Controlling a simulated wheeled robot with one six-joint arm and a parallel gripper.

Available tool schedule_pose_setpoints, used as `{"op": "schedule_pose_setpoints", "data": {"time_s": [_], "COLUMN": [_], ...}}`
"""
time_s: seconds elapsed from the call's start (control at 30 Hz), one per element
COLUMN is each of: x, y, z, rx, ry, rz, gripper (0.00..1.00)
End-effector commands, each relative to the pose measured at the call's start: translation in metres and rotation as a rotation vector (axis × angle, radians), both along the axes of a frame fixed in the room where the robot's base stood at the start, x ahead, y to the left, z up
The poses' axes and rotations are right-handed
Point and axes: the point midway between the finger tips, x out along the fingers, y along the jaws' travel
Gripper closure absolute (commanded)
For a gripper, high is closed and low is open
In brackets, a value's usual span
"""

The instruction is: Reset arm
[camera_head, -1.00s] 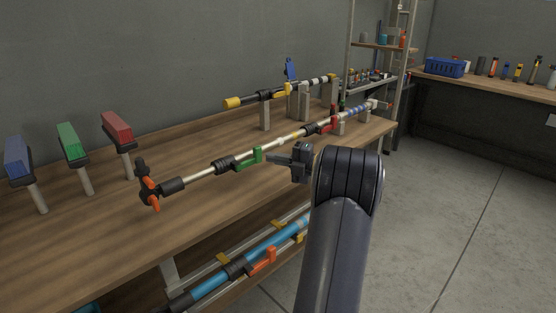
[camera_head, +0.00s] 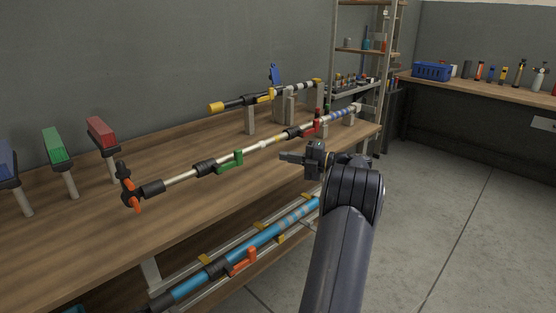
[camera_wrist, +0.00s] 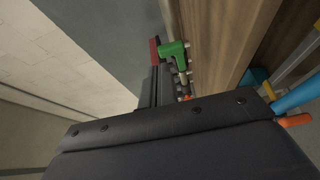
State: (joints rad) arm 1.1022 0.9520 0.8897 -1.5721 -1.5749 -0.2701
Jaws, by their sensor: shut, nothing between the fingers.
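My gripper (camera_head: 290,157) is shut and empty. In the head view it points left, in front of the wooden workbench (camera_head: 200,222), apart from the pipe assembly. That white pipe (camera_head: 185,177) runs along the bench with a green lever (camera_head: 230,161), a red lever (camera_head: 317,122) and an orange-handled valve (camera_head: 131,196) at its near end. In the wrist view my own dark gripper body fills the lower middle, and the green lever (camera_wrist: 174,50) shows beyond it.
A second pipe with a yellow end (camera_head: 216,107) stands behind. Blue, green (camera_head: 57,146) and red (camera_head: 102,131) blocks sit on posts at left. A blue pipe (camera_head: 190,286) lies on the lower shelf. A blue basket (camera_head: 431,71) is on the far counter. Floor at right is clear.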

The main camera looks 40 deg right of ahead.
Motion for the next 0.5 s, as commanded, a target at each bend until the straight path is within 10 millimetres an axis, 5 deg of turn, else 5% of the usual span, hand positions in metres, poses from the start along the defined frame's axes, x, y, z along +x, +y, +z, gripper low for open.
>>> {"op": "schedule_pose_setpoints", "data": {"time_s": [0.5], "x": [-0.0026], "y": [-0.0108], "z": [0.0000], "rx": [0.000], "ry": [0.000], "rz": [0.000], "gripper": [1.00]}}
